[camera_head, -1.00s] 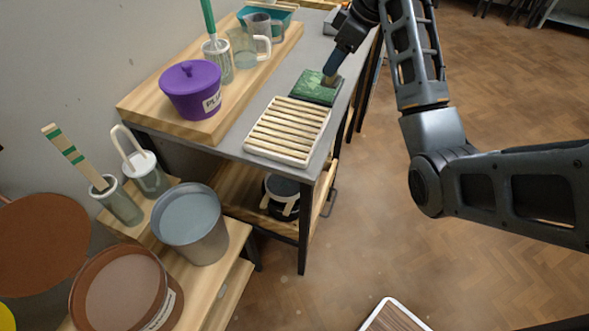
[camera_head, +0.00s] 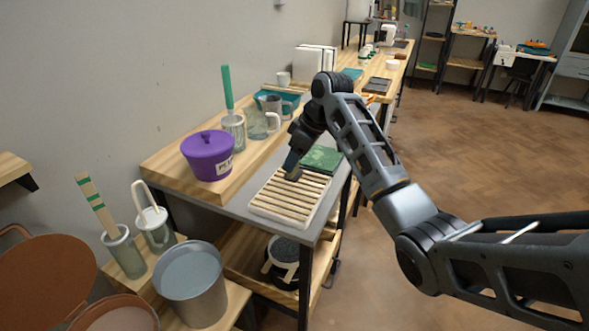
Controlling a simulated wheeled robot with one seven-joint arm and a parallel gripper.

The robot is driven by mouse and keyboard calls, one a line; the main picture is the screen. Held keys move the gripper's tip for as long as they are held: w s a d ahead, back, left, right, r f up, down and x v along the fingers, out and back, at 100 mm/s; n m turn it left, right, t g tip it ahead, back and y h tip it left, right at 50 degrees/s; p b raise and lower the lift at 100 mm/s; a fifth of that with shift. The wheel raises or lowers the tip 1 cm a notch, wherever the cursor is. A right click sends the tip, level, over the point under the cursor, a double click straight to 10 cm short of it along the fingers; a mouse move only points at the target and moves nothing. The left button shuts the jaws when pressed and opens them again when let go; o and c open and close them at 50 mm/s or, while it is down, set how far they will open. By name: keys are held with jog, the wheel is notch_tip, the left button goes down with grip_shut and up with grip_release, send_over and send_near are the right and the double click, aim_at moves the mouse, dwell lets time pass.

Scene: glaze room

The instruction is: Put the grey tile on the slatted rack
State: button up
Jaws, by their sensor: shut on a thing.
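The slatted rack (camera_head: 288,208), pale wood bars in a white frame, lies on the grey top of the cart. My gripper (camera_head: 292,172) is over the far left end of the rack, pointing down and shut. A small dark grey piece at its fingertips looks like the grey tile (camera_head: 292,176), seen small and partly hidden by the gripper. I cannot tell whether it touches the slats. The rest of the rack is bare.
A green tile (camera_head: 323,158) lies just beyond the rack. A purple lidded pot (camera_head: 208,155) stands on the wooden board to the left, with a glass jug (camera_head: 257,124) behind it. A metal bucket (camera_head: 190,284) stands nearer.

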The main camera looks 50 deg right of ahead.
aim_at(296, 168)
jog(key=shift+w+a+f, duration=0.15)
jog(key=shift+f+p, duration=0.3)
jog(key=shift+f, duration=1.7)
jog(key=o, duration=1.1)
jog(key=shift+f, duration=0.1)
jog(key=v, duration=1.2)
jog(key=shift+b, duration=0.3)
